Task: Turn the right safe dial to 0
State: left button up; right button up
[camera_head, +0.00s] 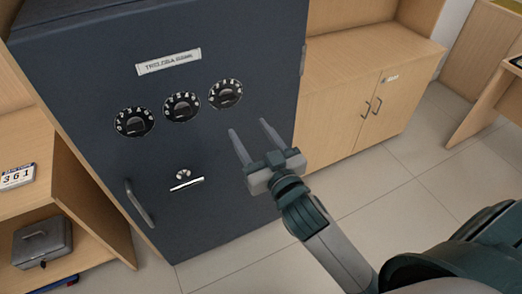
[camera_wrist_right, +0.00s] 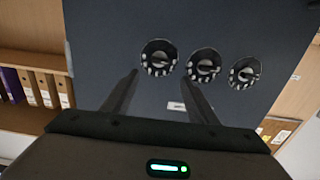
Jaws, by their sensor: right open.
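The dark blue safe (camera_head: 80,70) stands upright with three black dials with white numbers in a row on its door. The right dial (camera_head: 225,94) is the one nearest the safe's right edge. The middle dial (camera_head: 182,107) and left dial (camera_head: 134,122) sit beside it. My right gripper (camera_head: 250,138) is open and empty, below and to the right of the right dial, apart from it. In the right wrist view the gripper's fingers (camera_wrist_right: 160,95) are spread, with the dials beyond them. The exact dial setting is too small to read. My left gripper is not in view.
A wooden cabinet (camera_head: 345,100) stands to the right.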

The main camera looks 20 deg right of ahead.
jog(key=s+p, duration=0.1)
jog(key=s, duration=0.4)
notch_tip(320, 180, down, 35)
jog(key=a+n+g+y, duration=0.1)
jog(key=a+n+g, duration=0.1)
jog(key=g, duration=0.4)
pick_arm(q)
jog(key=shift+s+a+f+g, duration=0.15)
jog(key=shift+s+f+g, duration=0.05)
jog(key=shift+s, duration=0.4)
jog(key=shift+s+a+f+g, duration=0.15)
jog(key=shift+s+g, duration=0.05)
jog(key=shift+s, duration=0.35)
pick_arm(e)
jog(key=s+f+g, duration=0.3)
jog(key=s+f, duration=0.9)
jog(key=f, duration=0.3)
jog(key=s+d+f+g, duration=0.1)
jog(key=s+f+g, duration=0.2)
jog(key=s+f, duration=0.9)
notch_tip(320, 180, down, 4)
jog(key=shift+s+r, duration=0.2)
jog(key=shift+s, duration=0.05)
